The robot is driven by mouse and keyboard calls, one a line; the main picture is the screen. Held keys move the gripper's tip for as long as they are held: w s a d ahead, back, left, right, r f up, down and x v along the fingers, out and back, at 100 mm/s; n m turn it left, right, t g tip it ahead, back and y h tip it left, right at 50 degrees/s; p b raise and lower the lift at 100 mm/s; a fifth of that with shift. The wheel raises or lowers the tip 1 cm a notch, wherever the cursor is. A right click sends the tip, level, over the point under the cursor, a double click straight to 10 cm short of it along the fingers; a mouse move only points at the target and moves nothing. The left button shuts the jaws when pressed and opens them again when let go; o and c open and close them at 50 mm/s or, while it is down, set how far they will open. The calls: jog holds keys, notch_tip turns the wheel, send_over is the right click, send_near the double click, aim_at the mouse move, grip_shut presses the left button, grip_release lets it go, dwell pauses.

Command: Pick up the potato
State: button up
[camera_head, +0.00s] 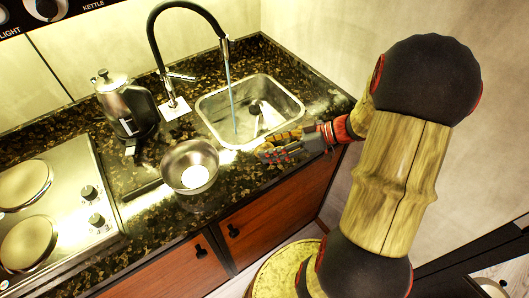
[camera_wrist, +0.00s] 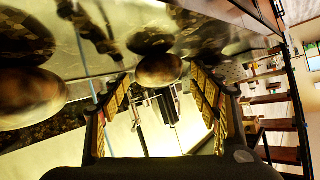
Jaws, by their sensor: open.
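My gripper (camera_head: 268,152) is over the front edge of the sink, pointing left toward a metal bowl (camera_head: 172,172) on the counter, and is apart from the bowl. A pale, bright round patch (camera_head: 195,176) shows inside the bowl; I cannot tell whether it is the potato or glare. In the wrist view, my gripper (camera_wrist: 158,86) has its two fingers spread with a gap between them and nothing held. A brown rounded shape (camera_wrist: 158,70) shows beyond the fingertips, too unclear to name. No potato can be made out for certain.
The sink (camera_head: 205,110) has a tall black tap (camera_head: 152,38) with water running. A kettle (camera_head: 128,105) stands behind the bowl. A hob (camera_head: 68,195) with two round plates is at the left. The dark counter has bare room between hob and bowl.

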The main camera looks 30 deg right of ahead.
jog(key=shift+w+a+f, duration=0.1)
jog(key=shift+w+a, duration=0.1)
jog(key=shift+a, duration=0.05)
jog(key=shift+c, duration=0.7)
jog(key=c, duration=1.1)
